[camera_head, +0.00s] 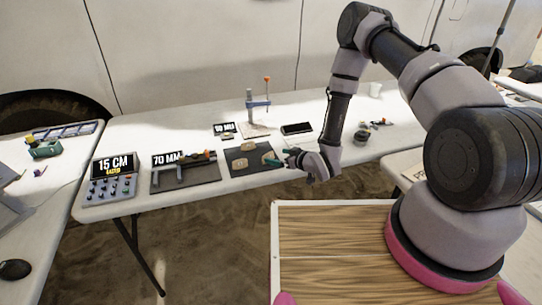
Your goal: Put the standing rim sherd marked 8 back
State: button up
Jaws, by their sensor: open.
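A dark mat (254,164) lies near the front edge of the white table, with tan sherd-like pieces on it. One tan piece (239,165) is at its left and another (267,158) at its right, close to my gripper. No number 8 can be read on either, and I cannot tell which is the standing rim sherd. My gripper (283,161) is open, reaching in from the right at the mat's right edge. Its fingers are small and partly merge with the mat, so contact cannot be told.
Left of the mat are a caliper-like tool (183,165) on a dark board by a "70 MM" sign, and a "15 CM" panel (112,180) with knobs. Behind stands a clamp stand (258,105); a black tray (297,128) lies to its right. Small items (362,133) sit right of my arm.

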jog(key=v, duration=0.5)
jog(key=w+d+r+m+h, duration=0.1)
jog(key=w+d+r+h, duration=0.2)
jog(key=r, duration=0.4)
jog(key=w+d+r+m, duration=0.1)
jog(key=w+d+r, duration=0.3)
jog(key=w+r, duration=0.15)
jog(key=s+d+r+m+h, duration=0.15)
jog(key=d+r, duration=0.25)
jog(key=r, duration=0.5)
jog(key=s+d+r+m+h, duration=0.1)
jog(key=d+r+m+h, duration=0.2)
jog(key=r, duration=0.7)
jog(key=s+d+r+m+g, duration=0.2)
jog(key=s+d+r, duration=0.3)
jog(key=s+r, duration=0.65)
jog(key=s+r+m, duration=0.2)
jog(key=s+r, duration=0.1)
jog(key=s, duration=0.5)
jog(key=s+r+m+g, duration=0.1)
jog(key=s+r, duration=0.3)
jog(key=s, duration=0.5)
jog(key=shift+s+a+m+y, duration=0.25)
jog(key=shift+m+y, duration=0.1)
jog(key=shift+y, duration=0.1)
jog(key=shift+r, duration=0.1)
